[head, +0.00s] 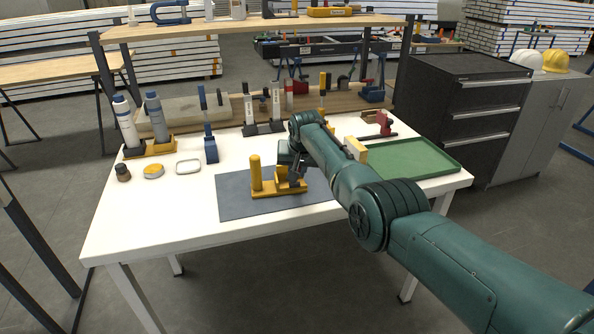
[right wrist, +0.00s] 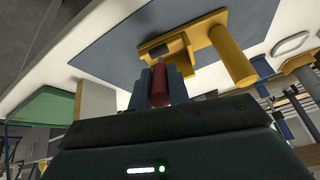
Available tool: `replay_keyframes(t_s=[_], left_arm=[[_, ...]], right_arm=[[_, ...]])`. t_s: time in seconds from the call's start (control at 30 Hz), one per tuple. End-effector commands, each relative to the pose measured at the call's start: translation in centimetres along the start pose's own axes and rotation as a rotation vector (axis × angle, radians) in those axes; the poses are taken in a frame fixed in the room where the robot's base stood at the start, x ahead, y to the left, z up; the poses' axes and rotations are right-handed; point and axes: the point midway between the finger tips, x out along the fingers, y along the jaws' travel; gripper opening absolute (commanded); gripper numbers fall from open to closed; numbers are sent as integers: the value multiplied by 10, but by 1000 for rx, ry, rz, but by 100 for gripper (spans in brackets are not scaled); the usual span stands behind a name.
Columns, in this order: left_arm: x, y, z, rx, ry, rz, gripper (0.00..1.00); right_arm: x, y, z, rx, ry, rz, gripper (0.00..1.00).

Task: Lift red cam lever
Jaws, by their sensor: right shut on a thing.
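The red cam lever (right wrist: 159,86) shows in the right wrist view between the two blue-grey fingers of my right gripper (right wrist: 161,78), which is shut on it. The lever belongs with a yellow fixture (right wrist: 202,46) that has a flat base and a thick yellow post (right wrist: 233,56). In the head view the fixture (head: 268,192) stands on a dark grey mat (head: 236,204), and my right gripper (head: 293,174) is at its right part, beside the post. The lever is hidden by the gripper in the head view. My left gripper is not in view.
A green tray (head: 418,157) lies right of the mat, partly behind my arm. Bottles (head: 126,122) in a yellow holder, a blue upright clamp (head: 210,146) and small round items (head: 153,171) stand at the left. The white table's (head: 160,215) front left is clear.

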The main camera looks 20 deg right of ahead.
Motion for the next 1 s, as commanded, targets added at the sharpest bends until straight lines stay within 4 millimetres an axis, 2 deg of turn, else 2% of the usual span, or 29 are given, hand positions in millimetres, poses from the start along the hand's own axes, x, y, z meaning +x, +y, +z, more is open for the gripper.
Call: replay_keyframes(t_s=[0.27, 0.3, 0.53, 0.83, 1.0], left_arm=[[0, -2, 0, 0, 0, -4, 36], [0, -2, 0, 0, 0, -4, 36], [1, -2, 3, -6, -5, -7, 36], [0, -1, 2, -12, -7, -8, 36], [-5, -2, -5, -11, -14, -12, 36]], right_arm=[[2, 1, 4, 1, -11, 3, 0], [3, 1, 4, 1, -11, 3, 21], [2, 1, 2, 1, -6, 2, 40], [-1, 0, 1, 0, -2, 1, 40], [-12, 0, -1, 0, -2, 1, 40]])
